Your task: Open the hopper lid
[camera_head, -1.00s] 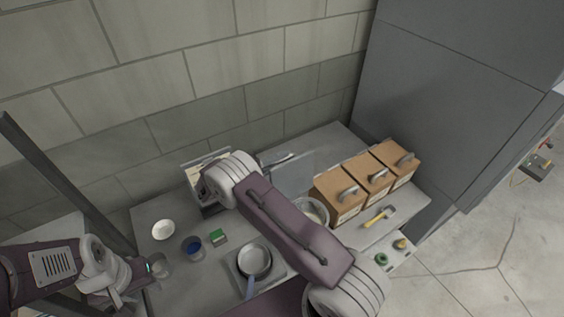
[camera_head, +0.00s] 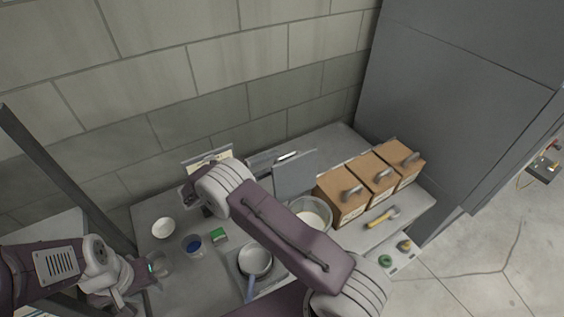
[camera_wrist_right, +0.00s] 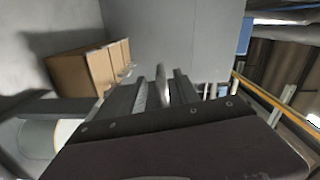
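The hopper lid (camera_head: 295,174) is a grey panel standing steeply raised behind the round hopper (camera_head: 312,213), whose pale inside shows in the head view. The hopper's pale rim (camera_wrist_right: 38,140) seems to show at lower left in the right wrist view. My right gripper (camera_head: 287,156) reaches out from behind my forearm at the lid's upper edge; the forearm hides most of it. In the right wrist view its fingers (camera_wrist_right: 162,90) stand apart, with a light strip between them that I cannot identify. My left gripper (camera_head: 148,271) is low at the left; its finger opening is unclear.
Brown boxes with grey handles (camera_head: 342,194) stand right of the hopper. A yellow-handled hammer (camera_head: 381,217) lies before them. A pan (camera_head: 255,262), blue-filled cup (camera_head: 193,245), green block (camera_head: 219,235) and white bowl (camera_head: 163,228) are on the left. A grey cabinet (camera_head: 450,100) bounds the right.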

